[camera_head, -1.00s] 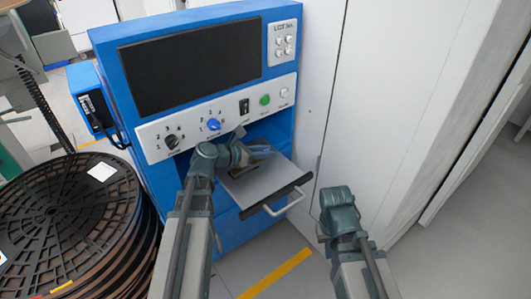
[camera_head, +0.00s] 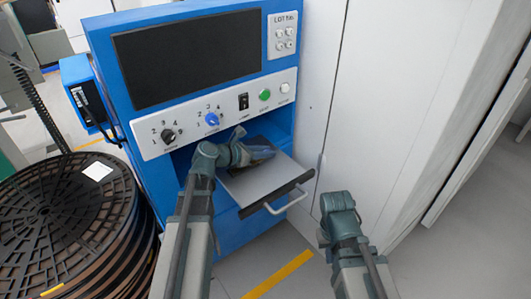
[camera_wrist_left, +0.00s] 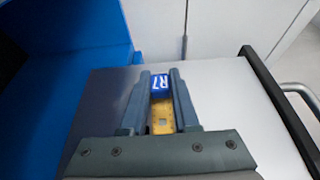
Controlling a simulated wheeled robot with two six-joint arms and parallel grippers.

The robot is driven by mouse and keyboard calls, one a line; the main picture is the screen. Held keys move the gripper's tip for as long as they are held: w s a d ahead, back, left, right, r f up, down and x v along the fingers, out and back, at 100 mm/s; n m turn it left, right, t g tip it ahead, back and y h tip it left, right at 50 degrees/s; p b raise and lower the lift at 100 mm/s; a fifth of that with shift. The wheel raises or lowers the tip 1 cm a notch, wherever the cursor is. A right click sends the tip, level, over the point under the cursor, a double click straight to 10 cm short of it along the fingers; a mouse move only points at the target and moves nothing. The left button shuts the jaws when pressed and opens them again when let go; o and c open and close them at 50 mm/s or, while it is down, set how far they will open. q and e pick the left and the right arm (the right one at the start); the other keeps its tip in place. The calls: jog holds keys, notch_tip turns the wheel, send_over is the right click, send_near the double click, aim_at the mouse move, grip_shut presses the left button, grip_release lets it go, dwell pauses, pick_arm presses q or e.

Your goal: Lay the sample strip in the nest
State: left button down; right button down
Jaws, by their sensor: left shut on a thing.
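My left gripper (camera_head: 265,154) is over the pulled-out drawer (camera_head: 268,183) of the blue machine. In the left wrist view its two fingers (camera_wrist_left: 160,98) are shut on the sample strip (camera_wrist_left: 162,115), which has a yellow body and a blue end marked "R7". The strip lies between the fingers above the drawer's surface; I cannot tell whether it touches it. The drawer top is dark on the inner side (camera_wrist_left: 100,100) and light grey towards the handle. I cannot make out the nest's outline. My right gripper (camera_head: 338,205) is apart from the drawer, at its right; its jaws are not clear.
The blue machine (camera_head: 205,190) has a dark screen (camera_head: 190,58), knobs and buttons above the drawer opening. A black bar and handle (camera_head: 288,203) cross the drawer's front. Stacked reels (camera_head: 60,215) stand at left, and a white panel (camera_head: 390,90) rises at right.

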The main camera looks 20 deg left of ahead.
pick_arm(q)
jog(key=shift+f, duration=0.2)
jog(key=c, duration=0.7)
grip_release()
jog(key=shift+o, duration=0.2)
jog(key=shift+s+a+r+p, duration=0.2)
jog(key=shift+r+p, duration=0.1)
jog(key=shift+r, duration=0.15)
jog(key=p+v, duration=0.2)
jog(key=v, duration=0.3)
jog(key=shift+s, duration=0.2)
jog(key=shift+v, duration=0.8)
jog(key=shift+a+f, duration=0.1)
